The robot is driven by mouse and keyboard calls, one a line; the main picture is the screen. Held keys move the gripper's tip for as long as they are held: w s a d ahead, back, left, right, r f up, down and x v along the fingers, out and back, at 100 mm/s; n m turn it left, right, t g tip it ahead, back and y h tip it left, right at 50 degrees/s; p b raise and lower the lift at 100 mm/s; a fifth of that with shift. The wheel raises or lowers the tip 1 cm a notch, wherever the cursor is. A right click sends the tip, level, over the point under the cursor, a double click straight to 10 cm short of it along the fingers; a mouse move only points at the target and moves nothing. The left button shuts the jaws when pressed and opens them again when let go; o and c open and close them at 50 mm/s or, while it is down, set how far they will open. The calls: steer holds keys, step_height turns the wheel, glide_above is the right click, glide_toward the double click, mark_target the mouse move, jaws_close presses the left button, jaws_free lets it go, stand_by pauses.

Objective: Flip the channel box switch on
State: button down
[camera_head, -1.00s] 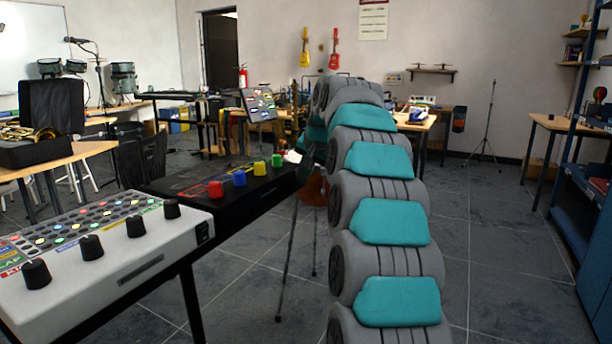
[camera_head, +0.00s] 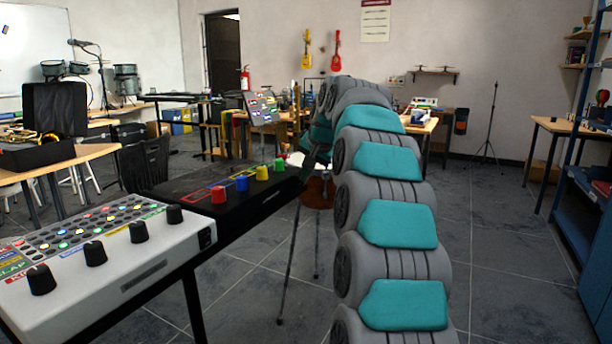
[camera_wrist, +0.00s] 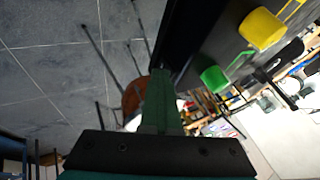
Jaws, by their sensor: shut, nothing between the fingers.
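A black box (camera_head: 170,187) with red (camera_head: 218,195), blue (camera_head: 241,183), yellow (camera_head: 262,173) and green (camera_head: 279,165) knobs lies on a narrow black stand. I cannot tell which is the channel box, or the switch's position. My gripper (camera_wrist: 162,78) is shut and empty, beside the black box's end. The green knob (camera_wrist: 214,79) and yellow knob (camera_wrist: 262,29) are to its right in the wrist view. In the head view my arm mostly hides it.
A brown round object (camera_head: 318,192) and thin stand legs (camera_head: 291,258) are below and beyond my gripper. A table with an open black case (camera_head: 53,110) is at left. A blue shelf (camera_head: 590,205) stands at right. The floor between my arm and the shelf is clear.

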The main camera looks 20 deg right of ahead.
steer(key=s+d+f+v, duration=0.1)
steer(key=d+v, duration=0.1)
steer(key=v, duration=1)
steer(key=shift+s+b, duration=0.3)
steer(key=shift+s, duration=0.05)
steer(key=shift+a+f, duration=0.1)
steer(key=shift+f+b, duration=0.1)
steer(key=shift+b, duration=0.2)
steer(key=shift+s+d+f, duration=0.1)
steer(key=shift+d+f, duration=0.1)
steer(key=shift+f, duration=0.3)
steer(key=shift+f, duration=0.1)
